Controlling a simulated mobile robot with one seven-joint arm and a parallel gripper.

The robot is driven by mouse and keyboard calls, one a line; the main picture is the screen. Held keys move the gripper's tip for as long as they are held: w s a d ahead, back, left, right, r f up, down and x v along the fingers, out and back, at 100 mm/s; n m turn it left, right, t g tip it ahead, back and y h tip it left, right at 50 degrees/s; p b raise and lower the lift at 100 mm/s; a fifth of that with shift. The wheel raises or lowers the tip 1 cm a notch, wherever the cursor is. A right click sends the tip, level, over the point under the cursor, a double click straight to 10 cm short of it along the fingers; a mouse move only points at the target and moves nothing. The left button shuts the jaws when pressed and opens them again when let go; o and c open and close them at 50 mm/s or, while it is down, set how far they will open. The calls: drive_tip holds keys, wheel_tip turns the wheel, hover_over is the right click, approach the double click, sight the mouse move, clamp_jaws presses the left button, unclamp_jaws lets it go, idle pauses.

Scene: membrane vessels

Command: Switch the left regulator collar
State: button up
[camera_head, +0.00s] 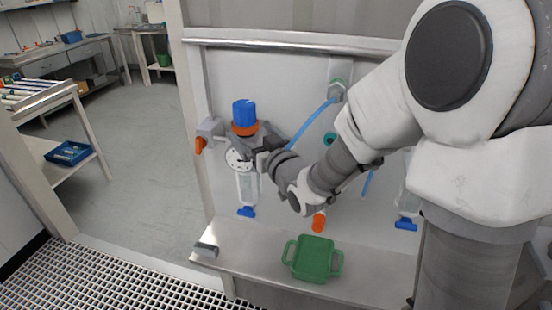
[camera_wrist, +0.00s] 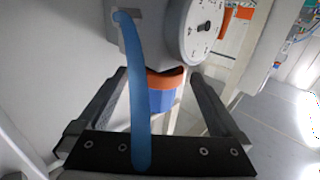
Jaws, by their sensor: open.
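The left regulator has a blue cap (camera_head: 244,112), an orange collar (camera_head: 245,130) under it, and a white round gauge (camera_head: 238,159) below. A clear vessel (camera_head: 247,188) hangs beneath. In the wrist view, which looks inverted, the orange collar (camera_wrist: 165,78) and blue cap (camera_wrist: 163,101) lie between my fingers, with the gauge (camera_wrist: 202,28) above right. My gripper (camera_head: 257,147) is open at the regulator's right side; it also shows in the wrist view (camera_wrist: 158,80). I cannot tell whether a finger touches the collar. A blue hose (camera_wrist: 134,85) crosses in front of the left part of the wrist view.
An orange handle (camera_head: 200,146) sticks out left of the regulator. A green basket (camera_head: 312,258) and a small grey object (camera_head: 206,250) are on the bench (camera_head: 265,262) below. A blue hose (camera_head: 312,122) runs along the panel. My arm hides much of the right side.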

drive_tip(key=b+v, duration=1.2)
drive_tip(key=v, duration=0.1)
drive_tip(key=shift+s, duration=0.2)
drive_tip(key=shift+d, duration=0.1)
